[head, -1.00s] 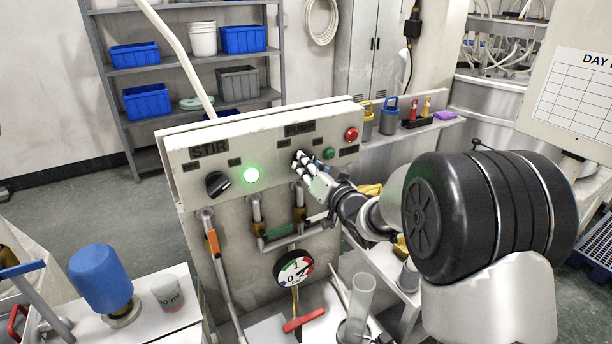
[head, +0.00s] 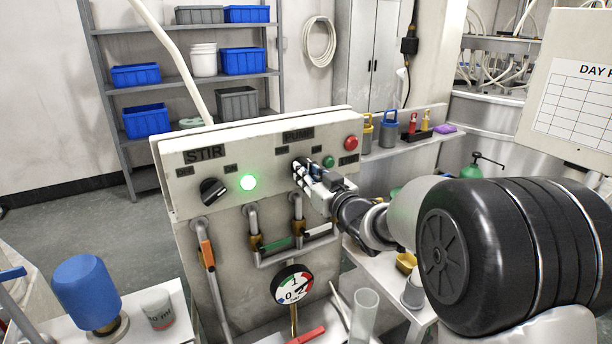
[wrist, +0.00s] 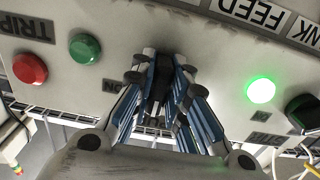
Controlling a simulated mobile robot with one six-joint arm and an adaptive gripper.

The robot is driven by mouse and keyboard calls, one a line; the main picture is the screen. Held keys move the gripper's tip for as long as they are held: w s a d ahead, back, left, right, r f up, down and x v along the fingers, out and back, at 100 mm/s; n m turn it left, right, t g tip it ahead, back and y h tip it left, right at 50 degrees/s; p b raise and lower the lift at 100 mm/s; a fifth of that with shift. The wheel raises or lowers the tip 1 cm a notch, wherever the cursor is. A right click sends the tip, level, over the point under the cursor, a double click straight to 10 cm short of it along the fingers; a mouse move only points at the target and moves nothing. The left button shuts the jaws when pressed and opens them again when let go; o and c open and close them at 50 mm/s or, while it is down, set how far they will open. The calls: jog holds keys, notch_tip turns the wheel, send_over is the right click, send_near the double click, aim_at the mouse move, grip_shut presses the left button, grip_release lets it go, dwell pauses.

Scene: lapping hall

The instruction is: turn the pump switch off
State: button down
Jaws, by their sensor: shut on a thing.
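The control panel (head: 225,235) stands in the middle of the head view, with a STIR label on its left and a PUMP label (head: 298,135) on its right. My gripper (head: 300,168) is at the panel face just below the PUMP label. In the wrist view my gripper (wrist: 160,80) is shut on the dark pump switch (wrist: 161,72), between its two fingers. The fingers hide most of the switch, so I cannot tell which way it points.
Left of my gripper are the black STIR knob (head: 212,191) and a lit green lamp (head: 248,182). Right are a green button (head: 328,161) and a red button (head: 351,143). Below are pipes with lever valves and a gauge (head: 292,284).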

jog(key=shift+r, duration=0.1)
jog(key=c, duration=1.6)
grip_release()
jog(key=shift+o, duration=0.2)
jog(key=v, duration=1.2)
